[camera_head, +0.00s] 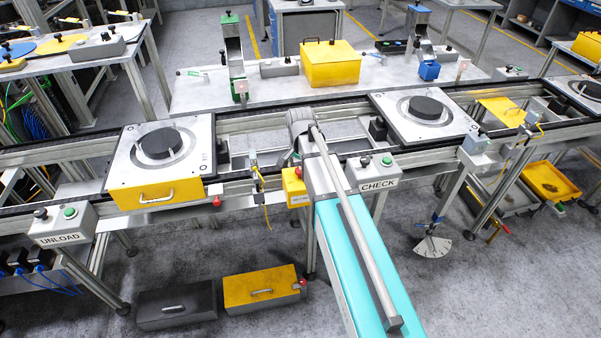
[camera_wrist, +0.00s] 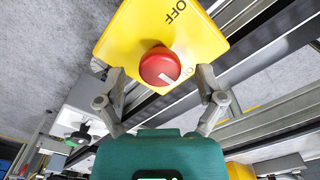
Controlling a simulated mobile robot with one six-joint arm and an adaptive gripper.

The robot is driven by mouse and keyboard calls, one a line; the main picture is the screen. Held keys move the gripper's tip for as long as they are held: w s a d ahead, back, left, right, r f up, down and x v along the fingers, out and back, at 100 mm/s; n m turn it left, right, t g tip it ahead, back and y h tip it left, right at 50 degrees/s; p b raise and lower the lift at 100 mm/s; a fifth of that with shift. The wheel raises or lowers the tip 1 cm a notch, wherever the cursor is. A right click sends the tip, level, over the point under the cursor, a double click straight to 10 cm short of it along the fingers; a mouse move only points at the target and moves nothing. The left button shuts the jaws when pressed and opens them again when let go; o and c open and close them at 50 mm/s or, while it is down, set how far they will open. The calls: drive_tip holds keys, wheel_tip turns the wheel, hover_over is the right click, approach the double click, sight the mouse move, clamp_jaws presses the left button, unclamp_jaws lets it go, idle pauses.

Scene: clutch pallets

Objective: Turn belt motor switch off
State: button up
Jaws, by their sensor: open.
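The belt motor switch is a yellow box (camera_wrist: 122,32) with a round red knob (camera_wrist: 160,67) in the wrist view. The knob has a white mark pointing to the lower right, at lettering that is partly hidden and may read ON. OFF is printed at the upper right of the box. My gripper (camera_wrist: 160,78) is open, one finger on each side of the knob; I cannot tell whether they touch it. In the head view the yellow switch box (camera_head: 295,188) sits on the conveyor's front rail, partly covered by my arm. My gripper cannot be made out there.
The CHECK button box (camera_head: 373,172) is close on the right of the switch, and the UNLOAD box (camera_head: 62,224) is at far left. Pallets with dark discs (camera_head: 158,144) (camera_head: 427,110) sit on the conveyor. Yellow and dark crates (camera_head: 262,289) (camera_head: 177,307) lie on the floor below.

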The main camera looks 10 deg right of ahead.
drive_tip(key=shift+f, duration=0.2)
drive_tip(key=c, duration=1.2)
